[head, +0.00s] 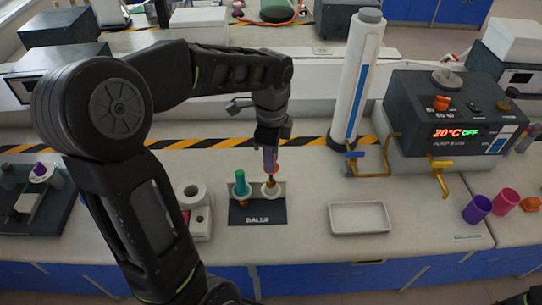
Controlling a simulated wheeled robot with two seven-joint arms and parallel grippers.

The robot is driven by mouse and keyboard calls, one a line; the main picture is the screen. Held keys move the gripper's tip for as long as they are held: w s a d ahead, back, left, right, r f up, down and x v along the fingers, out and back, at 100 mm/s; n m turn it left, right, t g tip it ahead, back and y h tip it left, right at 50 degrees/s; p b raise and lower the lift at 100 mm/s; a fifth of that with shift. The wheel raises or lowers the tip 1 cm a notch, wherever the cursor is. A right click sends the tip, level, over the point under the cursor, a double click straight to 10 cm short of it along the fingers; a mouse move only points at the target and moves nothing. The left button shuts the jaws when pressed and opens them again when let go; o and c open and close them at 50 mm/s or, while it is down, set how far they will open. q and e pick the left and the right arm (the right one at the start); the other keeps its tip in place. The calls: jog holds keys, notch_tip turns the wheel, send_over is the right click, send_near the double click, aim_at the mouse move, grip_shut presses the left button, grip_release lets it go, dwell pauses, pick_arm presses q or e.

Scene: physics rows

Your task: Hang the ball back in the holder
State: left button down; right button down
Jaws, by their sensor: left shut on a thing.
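My left gripper (270,142) points down over the bench, shut on the ball, a slim pink-and-blue piece (270,160) with an orange-brown lower end. The ball is upright, directly above the right-hand place of the holder (258,215), a small rack with a dark front plate marked "BALLS". Its lower end overlaps the right-hand place in the picture; I cannot tell whether it is seated or just above. A green ball (241,184) stands in the left-hand place.
An empty white tray (359,218) lies to the right. A tall white cylinder (358,80) and a heating bath (446,115) with yellow taps stand behind right. Purple (477,209) and pink cups (505,200) are far right.

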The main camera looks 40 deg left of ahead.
aim_at(271, 180)
pick_arm(q)
jog(key=shift+f, duration=0.15)
jog(key=shift+f+b, duration=1)
jog(key=shift+f, duration=0.5)
jog(key=shift+f+b, duration=1)
jog(key=shift+f, duration=0.5)
jog(key=shift+f+b, duration=1)
jog(key=shift+f, duration=0.15)
jog(key=c, duration=1.1)
grip_release()
jog(key=shift+c, duration=0.2)
